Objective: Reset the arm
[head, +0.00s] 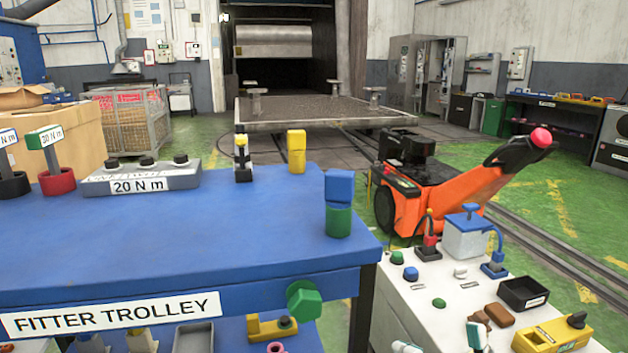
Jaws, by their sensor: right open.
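My right gripper (440,338) shows only in part at the bottom edge of the head view, low over the white panel (398,305). Its two pale fingertips with teal parts stand apart, with nothing seen between them. Most of this gripper and its arm are cut off by the frame. My left gripper and left arm are not in view.
The blue fitter trolley (200,235) fills the left, carrying a 20 N m block (142,180) and a blue-and-green piece (339,205). The white panel holds a black tray (522,293) and yellow block (550,337). An orange tug (440,195) stands behind, near rails.

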